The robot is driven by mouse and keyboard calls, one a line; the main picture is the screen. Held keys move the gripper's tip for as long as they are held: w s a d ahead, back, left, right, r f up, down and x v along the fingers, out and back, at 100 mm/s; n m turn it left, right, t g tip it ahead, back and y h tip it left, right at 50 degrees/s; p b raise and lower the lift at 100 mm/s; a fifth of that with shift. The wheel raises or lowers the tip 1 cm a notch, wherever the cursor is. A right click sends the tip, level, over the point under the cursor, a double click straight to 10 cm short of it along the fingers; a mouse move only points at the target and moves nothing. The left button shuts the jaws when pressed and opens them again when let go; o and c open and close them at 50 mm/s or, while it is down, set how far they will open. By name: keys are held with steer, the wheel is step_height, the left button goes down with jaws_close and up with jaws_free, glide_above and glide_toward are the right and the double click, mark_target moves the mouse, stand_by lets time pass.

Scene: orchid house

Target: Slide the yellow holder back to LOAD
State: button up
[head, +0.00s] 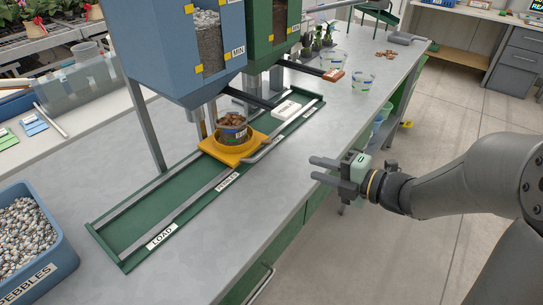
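The yellow holder (222,151) sits on the green slide track (128,219), below the blue hopper and beside the PEBBLES label (228,181). It carries a round pot (233,133) with brown chunks in it. A grey handle (268,149) reaches from the holder toward the right. The LOAD label (161,236) is at the near left end of the track, where the track is bare.
The blue hopper (172,55) and green hopper (260,40) stand over the track. A blue bin of pebbles (62,257) is at the lower left. The bench's front strip (265,203) is clear.

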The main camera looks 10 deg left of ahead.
mark_target(265, 153)
steer(key=x, duration=1.7)
jaws_close()
